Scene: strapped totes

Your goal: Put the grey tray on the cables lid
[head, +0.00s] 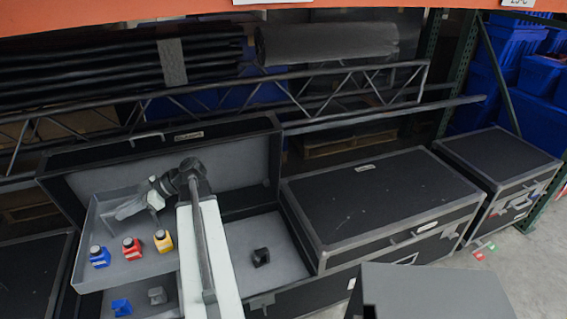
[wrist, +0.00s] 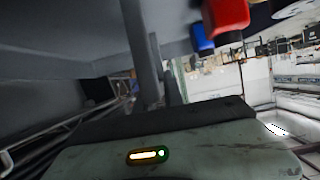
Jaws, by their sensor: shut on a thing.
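The grey tray (head: 142,269) is in the head view at the left, over the open case. It carries a blue bottle (head: 99,257), a red bottle (head: 132,249) and a yellow bottle (head: 163,241). My gripper (head: 150,200) is at the far part of the tray and shut on it; the exact grip is hard to see. In the wrist view my gripper's fingers (wrist: 158,85) show close up, with the red bottle (wrist: 226,18) and the blue bottle (wrist: 201,40) near the top. Closed case lids (head: 380,195) stand to the right; their labels are too small to read, so I cannot tell which is cables.
The open case (head: 262,225) has its lid raised behind the tray and holds a black item (head: 261,257), a blue item (head: 121,307) and a grey item (head: 157,295). A smaller closed case (head: 497,160) stands far right. A metal truss (head: 330,85) runs behind.

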